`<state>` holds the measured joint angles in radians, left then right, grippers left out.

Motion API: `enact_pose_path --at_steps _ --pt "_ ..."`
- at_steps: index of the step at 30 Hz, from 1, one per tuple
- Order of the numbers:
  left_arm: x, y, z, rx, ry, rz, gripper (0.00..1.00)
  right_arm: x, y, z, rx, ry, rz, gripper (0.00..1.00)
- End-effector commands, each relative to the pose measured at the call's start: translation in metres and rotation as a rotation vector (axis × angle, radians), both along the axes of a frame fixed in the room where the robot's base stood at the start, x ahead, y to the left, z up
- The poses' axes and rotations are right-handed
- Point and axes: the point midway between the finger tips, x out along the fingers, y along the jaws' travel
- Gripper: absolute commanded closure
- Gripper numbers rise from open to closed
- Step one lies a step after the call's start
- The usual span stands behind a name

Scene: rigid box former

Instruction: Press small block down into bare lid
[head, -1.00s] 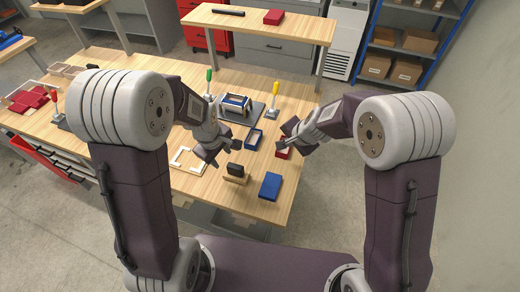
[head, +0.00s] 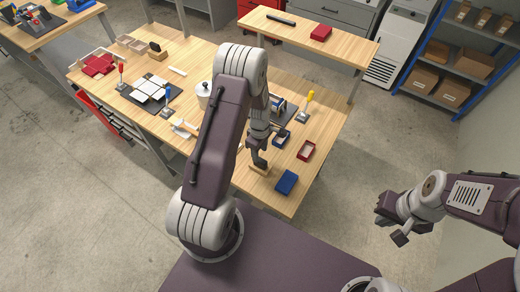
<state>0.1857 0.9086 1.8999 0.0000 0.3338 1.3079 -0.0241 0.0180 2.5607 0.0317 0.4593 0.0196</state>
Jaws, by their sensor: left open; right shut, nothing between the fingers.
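The small dark block on a pale wooden base (head: 260,170) stands near the table's front edge. My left gripper (head: 259,156) is open and points down at this block, largely covering it; I cannot tell whether the fingers touch it. An open red lid (head: 306,150) with a pale inside lies to its right. Which of these is the bare lid is not clear. My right gripper (head: 393,225) is shut and empty, out over the floor right of the table.
A blue box (head: 286,182) lies right of the block near the front edge. A yellow-handled tool (head: 305,105) stands behind the red lid. A dark fixture (head: 287,106) is partly hidden by my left arm.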

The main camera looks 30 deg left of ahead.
Motion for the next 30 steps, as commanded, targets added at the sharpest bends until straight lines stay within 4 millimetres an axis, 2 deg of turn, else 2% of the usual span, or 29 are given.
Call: enact_pose_path --at_steps 1,12,22,23,27,30 --pt "0.000 0.000 -0.012 0.000 0.001 -0.001 0.55 0.000 0.000 -0.011 0.000 0.000 0.000 1.00" --pt "0.000 -0.001 -0.072 0.000 0.000 -0.001 0.55 0.000 0.000 -0.058 0.000 0.000 0.000 1.00" --pt "0.000 -0.001 -0.075 0.000 -0.001 -0.001 0.55 0.000 0.000 -0.060 0.000 0.000 -0.001 1.00" --pt "0.000 -0.001 -0.075 0.000 -0.001 -0.001 0.60 0.000 0.000 -0.060 0.000 0.000 -0.001 1.00" --pt "0.000 -0.001 -0.075 0.000 -0.001 -0.001 0.99 0.000 0.000 -0.060 0.000 0.000 -0.001 1.00" --pt "0.000 -0.001 -0.075 0.000 -0.001 -0.001 1.00 0.000 0.000 -0.060 0.000 0.000 -0.001 1.00"
